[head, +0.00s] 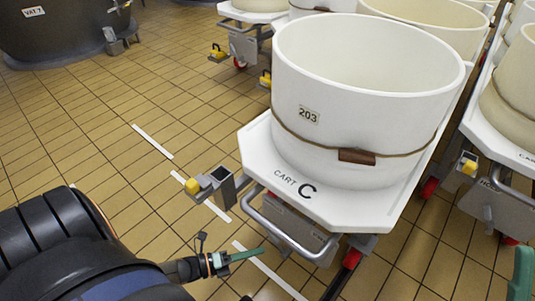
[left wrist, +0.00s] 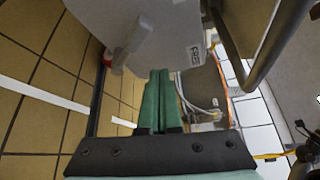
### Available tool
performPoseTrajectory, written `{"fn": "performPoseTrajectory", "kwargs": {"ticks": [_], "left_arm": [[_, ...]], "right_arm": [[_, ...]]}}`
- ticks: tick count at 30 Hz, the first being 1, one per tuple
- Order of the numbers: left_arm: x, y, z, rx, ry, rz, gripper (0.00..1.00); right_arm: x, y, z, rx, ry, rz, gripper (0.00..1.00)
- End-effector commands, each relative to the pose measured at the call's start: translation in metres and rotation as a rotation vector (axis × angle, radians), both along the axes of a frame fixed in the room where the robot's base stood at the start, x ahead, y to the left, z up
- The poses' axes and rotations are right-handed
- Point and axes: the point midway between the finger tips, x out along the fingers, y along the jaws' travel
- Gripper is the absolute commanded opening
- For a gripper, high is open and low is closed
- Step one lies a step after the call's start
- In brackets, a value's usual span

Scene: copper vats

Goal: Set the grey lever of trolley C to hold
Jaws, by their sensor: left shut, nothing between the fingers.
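Trolley C (head: 350,205) is a white cart marked "CART C" carrying a white tub labelled 203. A grey handle bar (head: 290,232) and a grey box (head: 292,213) are at its front edge. In the left wrist view a pale grey lever (left wrist: 132,38) stands out from the box (left wrist: 165,25), left of a small label that seems to read "FREE" (left wrist: 194,54). My left gripper (head: 258,253) is shut and empty, just in front of the cart; its green fingertips (left wrist: 158,75) appear below the lever, apart from it. One green finger of my right gripper (head: 522,272) shows at the lower right.
A yellow-tipped grey fitting (head: 205,186) sticks out left of trolley C. Another cart (head: 500,145) stands close on the right, with more tubs behind. A dark vat (head: 60,30) is at the far left. Tiled floor (head: 100,140) with white dashes is free on the left.

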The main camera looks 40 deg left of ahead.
Motion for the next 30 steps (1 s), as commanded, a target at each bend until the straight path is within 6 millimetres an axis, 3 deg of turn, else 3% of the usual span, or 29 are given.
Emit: {"fn": "performPoseTrajectory", "kwargs": {"ticks": [3, 9, 30], "left_arm": [[-0.018, 0.007, -0.009, 0.0, 0.002, 0.0, 0.0], [-0.03, 0.012, -0.013, -0.001, 0.0, -0.001, 0.0], [-0.031, 0.012, -0.013, -0.002, -0.001, -0.002, 0.0]], "right_arm": [[0.0, 0.001, -0.005, -0.005, 0.0, -0.001, 0.59], [0.001, 0.001, -0.007, -0.008, 0.001, -0.002, 0.59], [0.001, 0.001, -0.005, 0.001, -0.002, -0.002, 0.59]]}}
